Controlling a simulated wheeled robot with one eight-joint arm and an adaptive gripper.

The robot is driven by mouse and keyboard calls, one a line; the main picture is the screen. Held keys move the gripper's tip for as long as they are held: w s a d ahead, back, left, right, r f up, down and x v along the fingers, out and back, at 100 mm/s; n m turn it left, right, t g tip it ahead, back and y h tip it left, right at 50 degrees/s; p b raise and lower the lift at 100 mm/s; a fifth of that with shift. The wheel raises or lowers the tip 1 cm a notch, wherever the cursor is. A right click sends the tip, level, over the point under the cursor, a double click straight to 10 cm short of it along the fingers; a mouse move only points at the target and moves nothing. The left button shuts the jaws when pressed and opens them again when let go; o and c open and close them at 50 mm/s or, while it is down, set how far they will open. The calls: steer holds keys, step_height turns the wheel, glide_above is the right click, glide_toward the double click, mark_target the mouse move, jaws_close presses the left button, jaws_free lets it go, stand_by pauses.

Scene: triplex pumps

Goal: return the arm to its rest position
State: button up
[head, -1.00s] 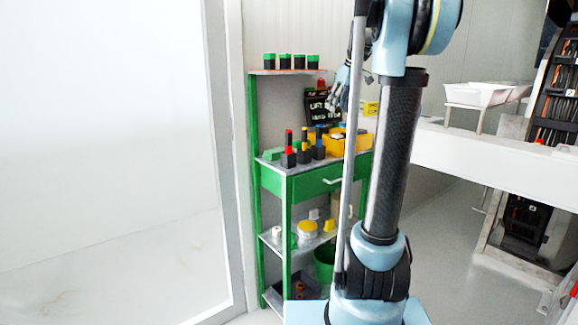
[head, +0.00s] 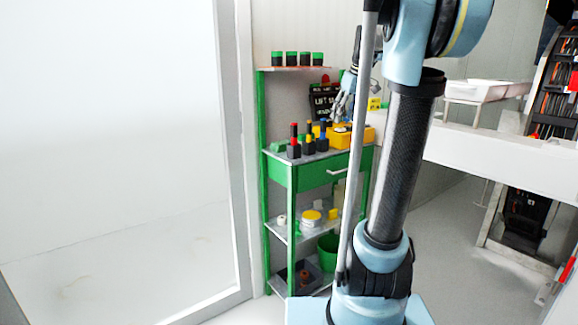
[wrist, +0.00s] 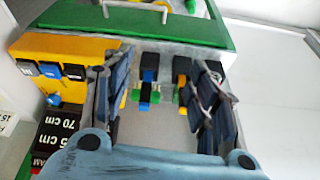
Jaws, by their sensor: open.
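My arm (head: 405,150) stands upright in front of the green cart in the head view, its dark tube leaning slightly right. My gripper (head: 345,100) is partly hidden behind a grey rod of the arm, beside the cart's upper part. In the wrist view my gripper (wrist: 155,90) is open, with its two dark fingers spread wide. A black and blue piece (wrist: 147,90) shows between the fingers in the picture, on the cart top below. I see nothing held.
The green cart (head: 310,178) carries dark tools with red, yellow and blue parts and a yellow bin (head: 362,136). A black sign (head: 323,102) stands behind them. A white counter (head: 500,160) is at right, a pale door panel (head: 110,150) at left. Some floor (head: 450,230) is clear.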

steer(key=s+a+f+m+g+h, duration=0.1)
steer(key=s+f+m, duration=0.4)
steer(key=s+f, duration=2.5)
steer(key=s+h, duration=0.1)
steer(key=s, duration=0.1)
steer(key=shift+s+m, duration=0.3)
steer(key=shift+s, duration=0.05)
steer(key=shift+a, duration=0.1)
